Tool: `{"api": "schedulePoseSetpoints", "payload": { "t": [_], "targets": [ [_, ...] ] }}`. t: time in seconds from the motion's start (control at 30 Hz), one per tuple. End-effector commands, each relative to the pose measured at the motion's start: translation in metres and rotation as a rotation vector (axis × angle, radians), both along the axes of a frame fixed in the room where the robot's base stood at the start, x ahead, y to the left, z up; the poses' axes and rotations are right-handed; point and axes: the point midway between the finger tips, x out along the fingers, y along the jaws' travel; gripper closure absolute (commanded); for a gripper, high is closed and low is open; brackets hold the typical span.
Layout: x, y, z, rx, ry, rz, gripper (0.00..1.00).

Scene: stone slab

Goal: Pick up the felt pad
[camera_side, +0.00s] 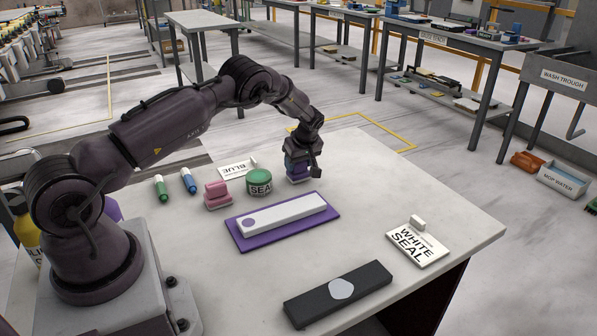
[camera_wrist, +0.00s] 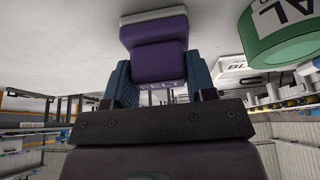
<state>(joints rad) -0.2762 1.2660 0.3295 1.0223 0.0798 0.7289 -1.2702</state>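The felt pad is most likely the purple block (camera_side: 297,171) below my gripper in the side view. In the wrist view the purple block (camera_wrist: 160,58) has a wider top part and faint pale marks low on its face. My gripper (camera_side: 299,164) points down at the far side of the slab. In the wrist view its two blue fingers (camera_wrist: 160,80) stand against both sides of the block with no clear gap. The block's underside is at or very near the slab; I cannot tell whether it touches.
A green SEAL jar (camera_side: 260,183) stands close left of my gripper. A pink block (camera_side: 217,194), two markers (camera_side: 175,185) and a BLUE card (camera_side: 238,169) are further left. Nearer lie a purple mat (camera_side: 245,241) with a white bar (camera_side: 290,214), a black bar (camera_side: 310,303) and a WHITE SEAL card (camera_side: 417,249).

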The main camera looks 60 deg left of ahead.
Motion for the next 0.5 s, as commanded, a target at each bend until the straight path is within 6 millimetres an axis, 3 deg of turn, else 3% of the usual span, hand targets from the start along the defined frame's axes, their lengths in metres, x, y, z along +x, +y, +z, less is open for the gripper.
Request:
{"api": "schedulePoseSetpoints", "payload": {
  "t": [0.33, 0.5],
  "targets": [
    [0.000, 0.000, 0.002, 0.001, -0.001, 0.000, 0.75],
    [0.001, 0.000, 0.014, 0.002, -0.003, 0.000, 0.75]
  ]
}}
